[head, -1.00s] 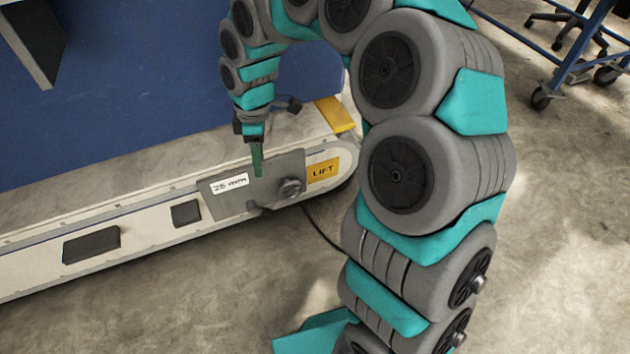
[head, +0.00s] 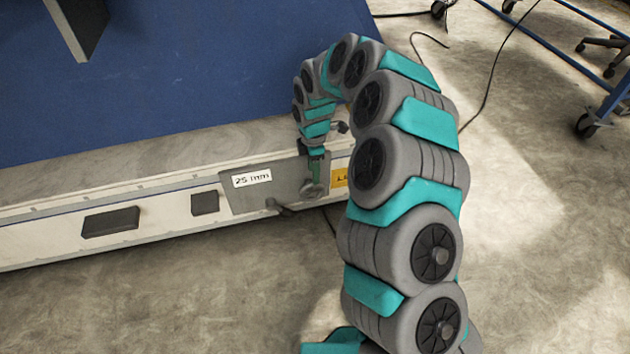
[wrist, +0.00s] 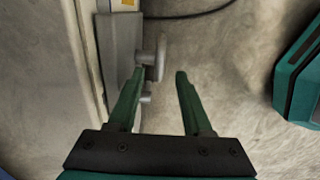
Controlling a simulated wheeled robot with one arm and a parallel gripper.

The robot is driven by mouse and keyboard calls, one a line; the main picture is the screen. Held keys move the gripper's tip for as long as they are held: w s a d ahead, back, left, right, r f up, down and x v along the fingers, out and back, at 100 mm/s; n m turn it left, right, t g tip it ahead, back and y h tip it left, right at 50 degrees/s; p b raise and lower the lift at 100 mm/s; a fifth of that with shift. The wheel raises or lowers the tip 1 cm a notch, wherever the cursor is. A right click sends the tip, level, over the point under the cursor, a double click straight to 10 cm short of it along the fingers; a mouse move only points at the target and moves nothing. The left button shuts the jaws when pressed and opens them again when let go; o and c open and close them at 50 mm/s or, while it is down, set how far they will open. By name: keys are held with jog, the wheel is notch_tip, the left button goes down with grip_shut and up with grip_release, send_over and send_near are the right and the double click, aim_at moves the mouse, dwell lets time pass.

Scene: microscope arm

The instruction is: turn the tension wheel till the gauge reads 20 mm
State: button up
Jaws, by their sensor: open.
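The tension wheel (head: 308,190) is a small grey disc on a short shaft, standing out from a grey plate (head: 241,199) on the conveyor's side. The gauge label (head: 251,178) on this plate reads 25 mm. My gripper (head: 317,172) is at the wheel and partly covers it in the head view. In the wrist view my gripper (wrist: 160,74) is open, and the near rim of the wheel (wrist: 161,58) lies between its green fingertips. The left fingertip is on the plate side, close to the shaft; I cannot tell whether it touches.
A small grey lever (head: 283,207) sticks out low on the plate. A yellow label (head: 339,178), partly hidden by my arm, is to the right. The conveyor (head: 60,240) with its blue belt fills the left. Open concrete floor lies in front; a blue wheeled frame (head: 560,40) stands far right.

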aim_at(311, 188)
notch_tip(311, 188, down, 5)
jog(key=shift+r, duration=0.1)
grip_shut()
dwell(0.4)
